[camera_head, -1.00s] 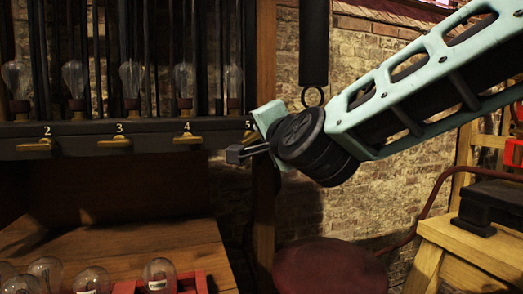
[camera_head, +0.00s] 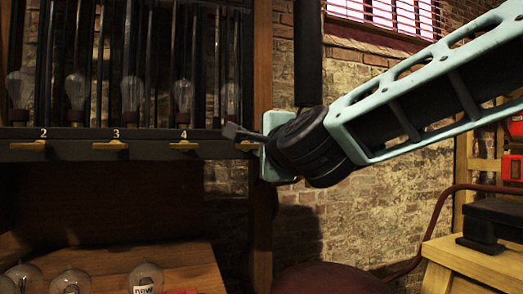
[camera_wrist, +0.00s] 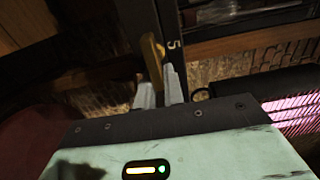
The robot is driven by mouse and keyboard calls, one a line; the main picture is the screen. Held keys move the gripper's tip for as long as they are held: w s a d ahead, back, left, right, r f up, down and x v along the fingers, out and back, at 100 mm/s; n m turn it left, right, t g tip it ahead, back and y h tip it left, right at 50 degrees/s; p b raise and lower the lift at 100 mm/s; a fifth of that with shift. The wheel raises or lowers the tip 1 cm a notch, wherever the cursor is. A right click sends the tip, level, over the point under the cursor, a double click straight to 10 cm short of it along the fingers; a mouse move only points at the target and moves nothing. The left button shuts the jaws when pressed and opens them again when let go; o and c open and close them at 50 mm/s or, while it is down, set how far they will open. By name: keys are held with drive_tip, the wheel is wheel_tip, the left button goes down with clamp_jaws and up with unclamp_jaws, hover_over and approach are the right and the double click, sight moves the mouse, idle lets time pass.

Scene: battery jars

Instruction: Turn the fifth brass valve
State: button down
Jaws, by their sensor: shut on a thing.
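The fifth brass valve (camera_head: 247,145) sits at the right end of the dark rail, mostly hidden behind my gripper in the head view. In the wrist view its brass handle (camera_wrist: 153,58) stands beside the number 5, with its near end between my fingertips. My gripper (camera_head: 234,131) is at the rail's right end, its fingers pointing left; in the wrist view (camera_wrist: 159,88) the two grey fingers are shut on the handle. The handle's exact angle is hard to tell. Brass valves two (camera_head: 27,145), three (camera_head: 111,145) and four (camera_head: 184,145) lie level along the rail.
Glass bulbs (camera_head: 183,97) stand among dark rods above the rail. A wooden post (camera_head: 262,225) is close behind my gripper. Loose bulbs (camera_head: 146,278) sit on the wooden surface (camera_head: 185,255) below. A dark red round seat (camera_head: 330,280) and a wooden stand (camera_head: 455,255) are at right.

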drive_tip(key=shift+f, duration=0.1)
drive_tip(key=c, duration=1.5)
unclamp_jaws()
drive_tip(key=p+v, duration=0.8)
drive_tip(key=v, duration=0.9)
drive_tip(key=shift+s, duration=0.25)
